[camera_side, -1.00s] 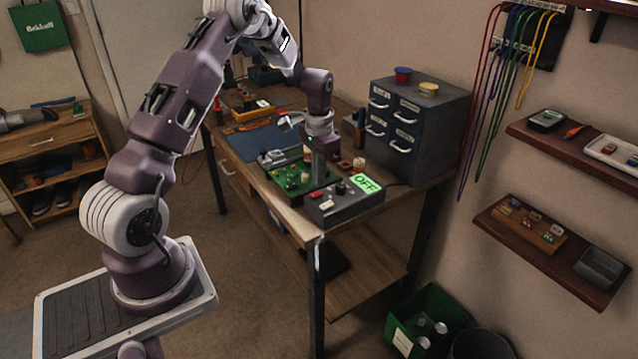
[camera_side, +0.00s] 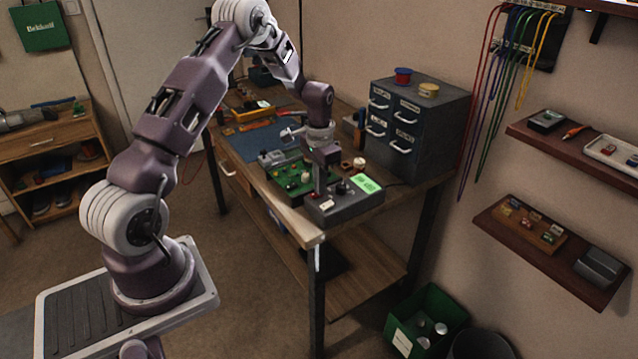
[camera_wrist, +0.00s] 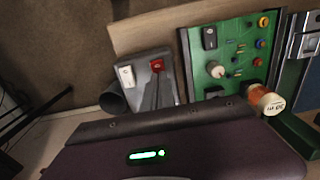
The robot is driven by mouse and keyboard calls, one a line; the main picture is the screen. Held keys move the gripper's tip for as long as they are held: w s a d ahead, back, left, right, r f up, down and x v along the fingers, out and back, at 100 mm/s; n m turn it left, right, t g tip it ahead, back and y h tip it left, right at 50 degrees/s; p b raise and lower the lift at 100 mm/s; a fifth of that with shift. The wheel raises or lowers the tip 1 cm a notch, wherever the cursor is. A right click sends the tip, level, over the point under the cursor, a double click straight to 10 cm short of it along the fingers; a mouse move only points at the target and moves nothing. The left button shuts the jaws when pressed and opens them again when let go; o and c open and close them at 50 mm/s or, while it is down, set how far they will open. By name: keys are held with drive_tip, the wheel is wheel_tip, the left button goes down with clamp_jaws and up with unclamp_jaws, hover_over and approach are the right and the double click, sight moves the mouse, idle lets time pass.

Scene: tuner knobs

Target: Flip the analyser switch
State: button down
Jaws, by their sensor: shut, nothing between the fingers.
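The analyser (camera_side: 347,205) is a grey box at the bench's near right corner. Its lit green display (camera_side: 366,184) has small dark text I cannot read. A white switch (camera_side: 327,204) and a black knob (camera_side: 341,188) show on its top. In the wrist view the box carries a white rocker (camera_wrist: 126,76) and a red rocker (camera_wrist: 157,65). My gripper (camera_side: 319,191) is shut and empty, pointing down at the box's left end, where it hides the red rocker in the side view. In the wrist view its dark fingers end close below the red rocker; I cannot tell if they touch.
A green circuit board (camera_side: 289,180) with knobs lies just left of the analyser. It also shows in the wrist view (camera_wrist: 232,58). An orange-brown cylinder (camera_wrist: 265,100) stands beside the board. A drawer cabinet (camera_side: 415,125) stands behind, on the right. A blue mat (camera_side: 255,143) lies farther back.

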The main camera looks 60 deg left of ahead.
drive_tip(key=shift+s+d+f, duration=0.1)
drive_tip(key=shift+s+f, duration=0.1)
drive_tip(key=shift+f, duration=0.15)
drive_tip(key=shift+s, duration=0.75)
drive_tip(key=shift+r, duration=0.1)
wheel_tip(320, 180, up, 14)
drive_tip(key=shift+w+r, duration=0.25)
drive_tip(key=shift+w, duration=0.15)
